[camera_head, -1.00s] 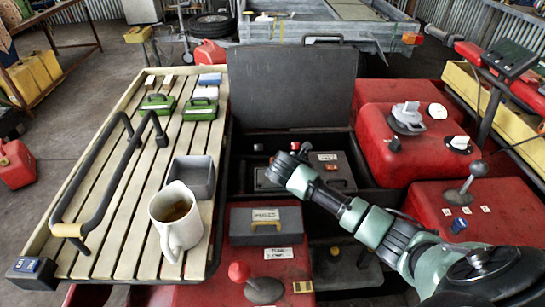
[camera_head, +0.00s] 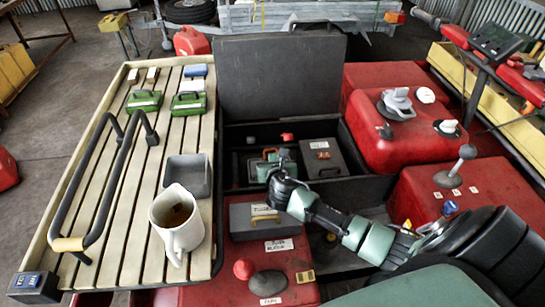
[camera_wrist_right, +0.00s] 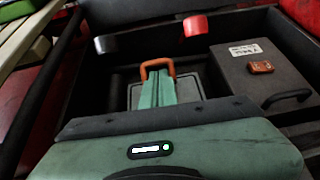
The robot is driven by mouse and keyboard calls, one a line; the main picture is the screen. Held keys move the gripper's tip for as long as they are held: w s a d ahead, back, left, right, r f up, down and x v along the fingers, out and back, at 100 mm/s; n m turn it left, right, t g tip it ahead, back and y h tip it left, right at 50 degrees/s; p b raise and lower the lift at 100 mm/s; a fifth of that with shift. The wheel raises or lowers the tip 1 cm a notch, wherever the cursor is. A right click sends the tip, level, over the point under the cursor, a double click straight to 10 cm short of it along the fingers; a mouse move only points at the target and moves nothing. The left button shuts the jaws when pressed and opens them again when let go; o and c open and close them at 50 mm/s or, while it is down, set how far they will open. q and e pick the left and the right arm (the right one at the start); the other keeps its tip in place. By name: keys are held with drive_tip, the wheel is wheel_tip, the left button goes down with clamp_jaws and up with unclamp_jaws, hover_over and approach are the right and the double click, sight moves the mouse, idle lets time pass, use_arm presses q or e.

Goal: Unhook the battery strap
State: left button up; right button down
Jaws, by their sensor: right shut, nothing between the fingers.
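A dark open compartment (camera_head: 233,180) holds a grey lidded box (camera_wrist_right: 196,92) with an orange loop handle (camera_head: 270,153), which also shows in the wrist view (camera_wrist_right: 171,63). My right gripper (camera_head: 280,160) is shut and empty. Its green fingers (camera_wrist_right: 157,90) reach in front of the orange loop in the wrist view; I cannot tell whether they touch it. A red piece (camera_head: 287,137) is at the compartment's back, and it shows in the wrist view (camera_wrist_right: 195,25). Which part is the battery strap I cannot tell for sure. My left gripper is out of view.
A dark box (camera_head: 323,158) with an orange tag and black handle stands to the right in the compartment. Its raised lid (camera_head: 280,78) stands behind. A slatted rack (camera_head: 130,180) on the left carries a mug (camera_head: 177,232) and tins. Red bodywork (camera_head: 425,190) flanks the right.

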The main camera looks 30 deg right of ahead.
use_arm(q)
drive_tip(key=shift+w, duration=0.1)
use_arm(e)
drive_tip(key=shift+x, duration=0.9)
